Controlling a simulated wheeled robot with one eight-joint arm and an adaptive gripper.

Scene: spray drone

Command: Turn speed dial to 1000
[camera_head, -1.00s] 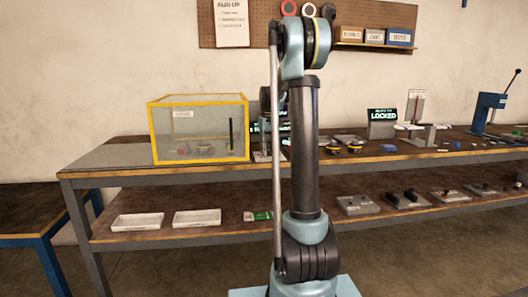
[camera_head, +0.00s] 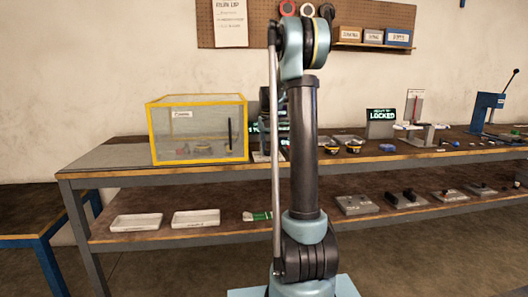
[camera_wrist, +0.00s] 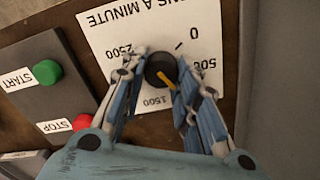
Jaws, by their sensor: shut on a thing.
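The speed dial (camera_wrist: 161,70) is a round dark knob with a yellow pointer, on a white scale plate (camera_wrist: 112,45) that appears upside down in the wrist view. My gripper (camera_wrist: 162,76) is shut on the knob, one blue finger on each side. The pointer (camera_wrist: 166,82) points down and to the right, between the 1500 and 500 marks, toward the right finger. The labels 0, 500, 1500 and 2500 show at least in part; no 1000 label is visible. In the head view my arm hides the dial and gripper.
A green START button (camera_wrist: 47,71) and a red STOP button (camera_wrist: 83,123) sit left of the dial. In the head view, a yellow-framed clear box (camera_head: 198,98) stands on the bench left of my arm. A LOCKED display (camera_head: 381,115) stands to the right.

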